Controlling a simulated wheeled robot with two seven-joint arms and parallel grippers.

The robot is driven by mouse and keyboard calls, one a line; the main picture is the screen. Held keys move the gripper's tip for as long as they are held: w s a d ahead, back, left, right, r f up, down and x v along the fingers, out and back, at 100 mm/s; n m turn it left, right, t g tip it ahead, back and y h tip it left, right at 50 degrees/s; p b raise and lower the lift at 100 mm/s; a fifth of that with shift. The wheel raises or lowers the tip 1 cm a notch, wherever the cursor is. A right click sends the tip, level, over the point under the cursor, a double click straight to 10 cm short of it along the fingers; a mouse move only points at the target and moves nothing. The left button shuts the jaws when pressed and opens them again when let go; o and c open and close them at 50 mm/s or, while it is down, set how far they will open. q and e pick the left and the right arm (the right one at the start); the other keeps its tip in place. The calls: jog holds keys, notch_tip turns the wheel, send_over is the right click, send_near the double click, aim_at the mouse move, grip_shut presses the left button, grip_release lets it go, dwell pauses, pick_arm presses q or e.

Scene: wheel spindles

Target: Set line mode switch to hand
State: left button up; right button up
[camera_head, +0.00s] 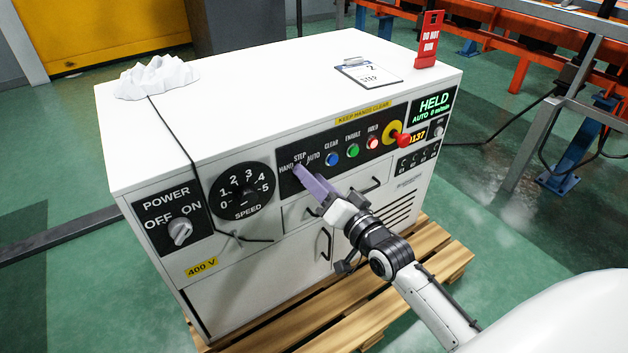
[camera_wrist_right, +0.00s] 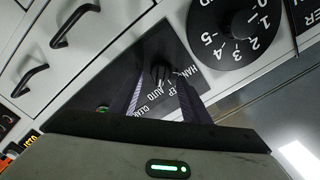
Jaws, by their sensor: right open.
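The line mode switch is a small black knob (camera_wrist_right: 160,70) on the dark control panel (camera_head: 288,184), under the labels HAND, STEP and AUTO. In the right wrist view the knob stands between the two fingers of my right gripper (camera_wrist_right: 162,82), which is open. In the head view my right gripper (camera_head: 299,172) covers the knob, its purple-grey fingers reaching the panel from the lower right. I cannot tell whether the fingers touch the knob or which label it points at. My left gripper is not in view.
The speed dial (camera_head: 243,191) and power switch (camera_head: 180,231) are left of the mode switch. Blue (camera_head: 332,158), green (camera_head: 353,150) and red (camera_head: 373,143) buttons and a red emergency knob (camera_head: 403,140) are to the right. A drawer handle (camera_head: 364,187) lies below. The display (camera_head: 434,105) reads HELD.

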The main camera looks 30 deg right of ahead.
jog(key=shift+c, duration=0.4)
jog(key=c, duration=1)
pick_arm(q)
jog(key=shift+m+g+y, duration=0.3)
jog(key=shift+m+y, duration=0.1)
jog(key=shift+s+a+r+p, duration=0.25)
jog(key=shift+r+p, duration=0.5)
jog(key=shift+p, duration=0.95)
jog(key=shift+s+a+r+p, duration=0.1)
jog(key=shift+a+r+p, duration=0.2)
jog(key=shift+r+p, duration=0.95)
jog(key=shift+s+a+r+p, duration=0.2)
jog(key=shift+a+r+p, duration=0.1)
jog(key=shift+p, duration=1.8)
pick_arm(e)
jog(key=shift+o, duration=0.2)
jog(key=shift+a+n, duration=0.25)
jog(key=shift+n, duration=2.7)
jog(key=shift+a+n, duration=0.2)
jog(key=shift+n, duration=2.8)
jog(key=shift+a+n, duration=0.25)
jog(key=shift+n, duration=2.7)
